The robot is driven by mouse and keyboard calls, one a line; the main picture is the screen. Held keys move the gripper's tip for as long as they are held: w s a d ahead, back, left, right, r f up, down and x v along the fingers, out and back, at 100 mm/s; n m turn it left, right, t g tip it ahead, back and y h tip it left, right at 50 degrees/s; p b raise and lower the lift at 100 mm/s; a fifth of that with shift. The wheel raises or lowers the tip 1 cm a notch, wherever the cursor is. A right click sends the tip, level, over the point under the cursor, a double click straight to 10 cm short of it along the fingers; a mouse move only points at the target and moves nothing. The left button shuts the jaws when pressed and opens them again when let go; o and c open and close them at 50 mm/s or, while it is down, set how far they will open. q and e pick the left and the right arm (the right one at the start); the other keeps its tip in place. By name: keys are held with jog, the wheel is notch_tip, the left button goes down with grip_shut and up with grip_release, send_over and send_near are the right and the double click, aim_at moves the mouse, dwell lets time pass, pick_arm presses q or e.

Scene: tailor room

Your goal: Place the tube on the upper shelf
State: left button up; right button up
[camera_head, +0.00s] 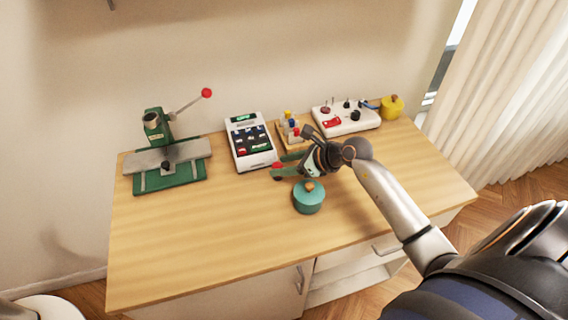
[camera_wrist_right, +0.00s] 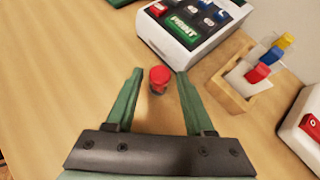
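A tube with a red cap (camera_wrist_right: 159,76) stands on the wooden table; its red top also shows in the head view (camera_head: 277,165). My right gripper (camera_wrist_right: 159,86) is open, with one green finger on each side of the tube near the fingertips. A gap shows between the tube and each finger, so it is not gripped. In the head view the right gripper (camera_head: 284,164) reaches in low over the table from the right. My left gripper is not in view. I cannot make out an upper shelf for certain.
A wooden rack (camera_wrist_right: 232,92) with several coloured tubes and a white keypad device (camera_head: 250,143) stand just behind. A teal pot (camera_head: 308,198) stands close in front of the gripper. A green press (camera_head: 165,160) is at the left. The table's (camera_head: 200,245) front left is clear.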

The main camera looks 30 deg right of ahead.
jog(key=shift+o, duration=0.4)
jog(key=shift+r, duration=0.1)
